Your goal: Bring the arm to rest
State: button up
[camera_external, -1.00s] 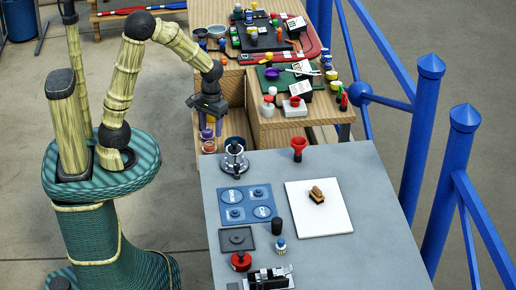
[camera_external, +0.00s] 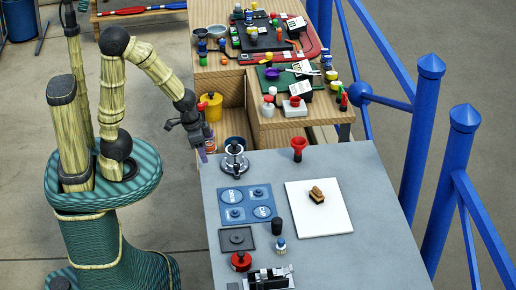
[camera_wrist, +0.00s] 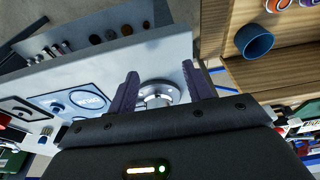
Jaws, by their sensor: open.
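My gripper (camera_external: 205,153) hangs off the left side of the workbenches, close to the back left corner of the grey table (camera_external: 375,200). My arm is bent, with the elbow high and the forearm sloping down to the right. In the wrist view my gripper (camera_wrist: 160,85) has its two purple fingers apart with nothing held between them. A round metal fixture (camera_wrist: 158,93) shows beyond and between the fingers; it stands on the grey table in the external view (camera_external: 234,160).
A wooden bench (camera_external: 290,130) with an open compartment stands behind the table. A yellow pot (camera_external: 210,106) and a blue cup (camera_wrist: 254,41) are near my gripper. A red funnel (camera_external: 299,147) and a white board (camera_external: 319,208) are on the table. Blue railings (camera_external: 430,130) stand at right.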

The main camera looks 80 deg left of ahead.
jog(key=w+p+v, duration=0.3)
jog(key=p+v, duration=1.1)
jog(key=shift+r, duration=0.55)
